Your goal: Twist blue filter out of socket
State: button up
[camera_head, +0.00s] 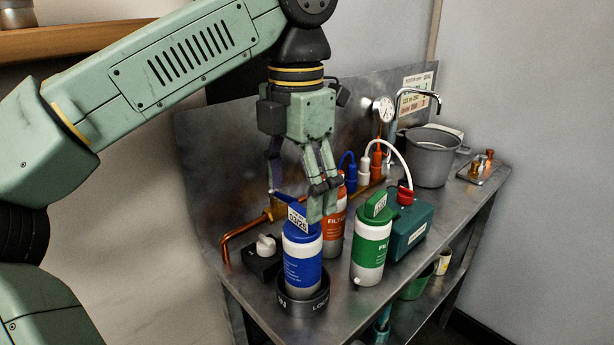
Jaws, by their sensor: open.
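The blue filter (302,262) is a blue canister with a white band and a date tag on top. It stands upright in a dark round socket (304,302) at the near end of the metal bench. The far side of the filter top is partly hidden by the gripper.
An orange filter (334,232) stands close behind the blue one. A green filter (371,250) stands to its right, beside a teal box (409,230). A black block with a white knob (265,245) is to the left. A grey pot (433,158) stands farther back on the metal bench (345,303).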

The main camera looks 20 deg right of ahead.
aim_at(299, 228)
notch_tip(299, 228, down, 10)
jog(key=shift+r+p, duration=0.2)
jog(key=shift+p, duration=0.3)
jog(key=shift+c, duration=0.4)
jog(key=c, duration=1.3)
jog(key=o, duration=0.8)
jog(key=c, duration=0.6)
